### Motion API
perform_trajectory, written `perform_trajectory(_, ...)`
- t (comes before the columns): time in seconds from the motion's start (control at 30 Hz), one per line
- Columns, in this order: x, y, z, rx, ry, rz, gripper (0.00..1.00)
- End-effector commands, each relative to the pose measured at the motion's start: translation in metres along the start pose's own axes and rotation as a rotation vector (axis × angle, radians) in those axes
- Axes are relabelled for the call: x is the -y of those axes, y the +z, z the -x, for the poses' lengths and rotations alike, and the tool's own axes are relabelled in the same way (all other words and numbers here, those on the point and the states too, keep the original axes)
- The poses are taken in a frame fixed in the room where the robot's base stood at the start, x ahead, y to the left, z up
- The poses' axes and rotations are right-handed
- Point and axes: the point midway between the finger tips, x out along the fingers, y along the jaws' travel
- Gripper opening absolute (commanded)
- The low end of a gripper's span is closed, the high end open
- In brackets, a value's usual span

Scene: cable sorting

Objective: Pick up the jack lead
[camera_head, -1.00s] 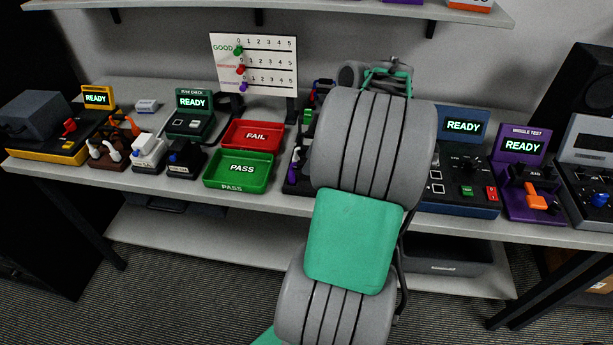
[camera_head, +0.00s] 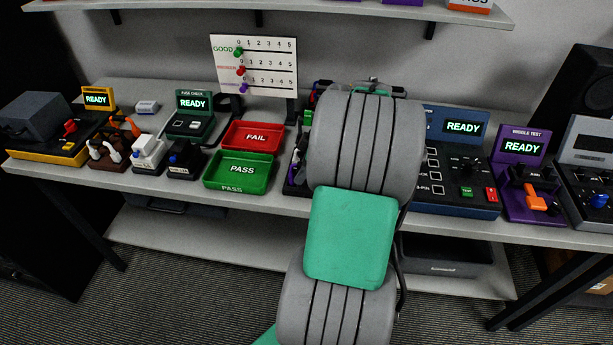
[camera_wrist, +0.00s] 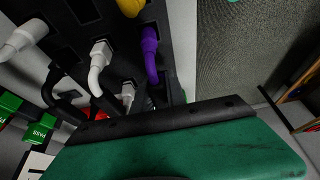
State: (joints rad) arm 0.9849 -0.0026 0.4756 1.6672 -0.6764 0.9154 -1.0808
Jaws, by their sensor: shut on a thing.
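My gripper (camera_wrist: 165,115) shows as a dark edge with a green body along the bottom of the wrist view. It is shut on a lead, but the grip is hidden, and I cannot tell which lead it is. Just beyond it, a black rack holds leads with a purple plug (camera_wrist: 150,48), a white plug (camera_wrist: 99,62), another white plug at upper left (camera_wrist: 22,38) and a yellow plug (camera_wrist: 130,6). I cannot tell which is the jack lead. In the head view my arm hides the rack and most of the gripper.
On the bench are a red FAIL tray (camera_head: 252,136), a green PASS tray (camera_head: 238,171), a blue tester (camera_head: 455,205) and a purple wiggle tester (camera_head: 522,148). A tally board (camera_head: 254,65) stands behind the trays. A shelf edge (camera_head: 400,10) hangs overhead.

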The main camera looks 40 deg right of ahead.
Motion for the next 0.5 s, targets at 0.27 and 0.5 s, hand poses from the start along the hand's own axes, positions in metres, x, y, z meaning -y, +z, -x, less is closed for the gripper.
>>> perform_trajectory(0.27, -0.0001, -0.0001, 0.0001, 0.000, 0.000, 0.000, 0.00)
perform_trajectory(0.5, -0.0002, -0.0002, 0.0004, 0.000, 0.001, 0.000, 0.00)
